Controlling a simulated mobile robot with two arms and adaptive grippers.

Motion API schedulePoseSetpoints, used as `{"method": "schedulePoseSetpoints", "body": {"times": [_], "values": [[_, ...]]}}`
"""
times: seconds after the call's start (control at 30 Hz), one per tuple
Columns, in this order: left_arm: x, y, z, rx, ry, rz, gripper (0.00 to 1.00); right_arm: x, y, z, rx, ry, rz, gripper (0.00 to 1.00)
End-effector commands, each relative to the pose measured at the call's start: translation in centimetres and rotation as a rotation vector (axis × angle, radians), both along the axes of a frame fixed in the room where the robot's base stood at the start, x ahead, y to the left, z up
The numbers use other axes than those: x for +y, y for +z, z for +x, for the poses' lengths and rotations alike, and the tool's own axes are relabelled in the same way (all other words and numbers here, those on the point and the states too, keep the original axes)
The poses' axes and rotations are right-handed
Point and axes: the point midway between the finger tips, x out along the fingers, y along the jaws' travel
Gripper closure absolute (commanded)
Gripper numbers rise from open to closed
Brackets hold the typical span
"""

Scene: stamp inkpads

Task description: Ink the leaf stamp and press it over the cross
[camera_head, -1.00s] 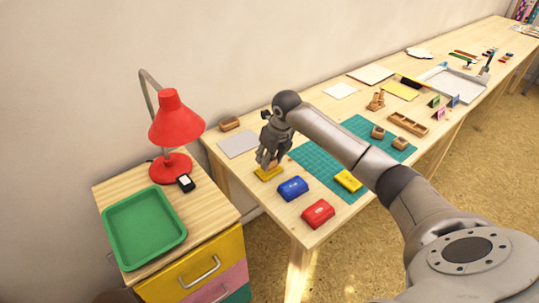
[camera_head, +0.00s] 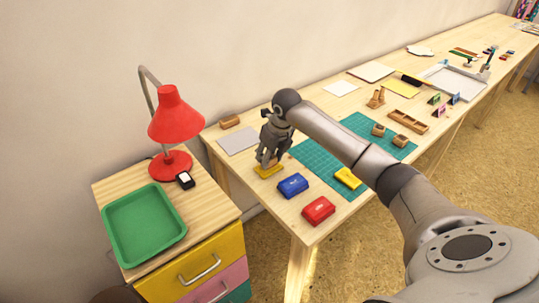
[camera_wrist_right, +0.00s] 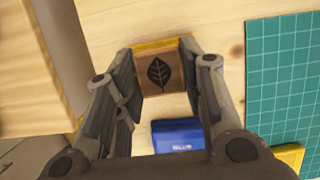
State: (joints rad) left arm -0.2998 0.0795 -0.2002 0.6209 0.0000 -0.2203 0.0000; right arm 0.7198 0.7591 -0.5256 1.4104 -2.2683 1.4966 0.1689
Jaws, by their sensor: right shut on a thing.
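The leaf stamp (camera_wrist_right: 158,76) is a brown wooden block with a dark leaf picture on its top in the right wrist view. My right gripper (camera_head: 267,162) is shut on it, one finger on each side. The stamp is at an open yellow inkpad (camera_head: 268,171), whose edge also shows behind the block in the wrist view (camera_wrist_right: 160,44). I cannot tell whether stamp and pad touch. A blue inkpad (camera_head: 293,186) and a red inkpad (camera_head: 318,211) lie nearby. I cannot make out a cross. My left gripper is not in view.
A yellow lid-like piece (camera_head: 348,179) lies on the green cutting mat (camera_head: 318,166). A grey sheet (camera_head: 238,139) and a small wooden block (camera_head: 230,122) are behind my gripper. A red lamp (camera_head: 175,120) and green tray (camera_head: 143,224) stand on the left cabinet.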

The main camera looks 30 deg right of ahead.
Motion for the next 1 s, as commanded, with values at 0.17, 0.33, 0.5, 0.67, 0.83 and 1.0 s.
{"method": "schedulePoseSetpoints", "body": {"times": [0.17, 0.33, 0.5, 0.67, 0.83, 1.0], "values": [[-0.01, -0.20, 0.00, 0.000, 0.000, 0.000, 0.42, -0.02, -0.27, 0.00, 0.000, 0.000, 0.000, 0.80], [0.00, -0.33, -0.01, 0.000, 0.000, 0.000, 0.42, -0.03, -0.47, -0.01, 0.000, 0.000, 0.000, 0.80], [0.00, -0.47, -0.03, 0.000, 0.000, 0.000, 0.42, -0.02, -0.68, -0.01, 0.000, -0.001, 0.000, 0.80], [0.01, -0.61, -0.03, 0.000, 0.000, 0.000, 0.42, -0.02, -0.89, -0.01, 0.000, 0.000, 0.000, 0.80], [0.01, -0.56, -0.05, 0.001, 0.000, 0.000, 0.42, -0.01, -0.87, -0.03, 0.001, 0.000, 0.000, 0.80], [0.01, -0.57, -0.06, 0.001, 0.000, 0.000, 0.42, 0.00, -0.90, -0.05, 0.002, 0.000, 0.000, 0.80]]}}
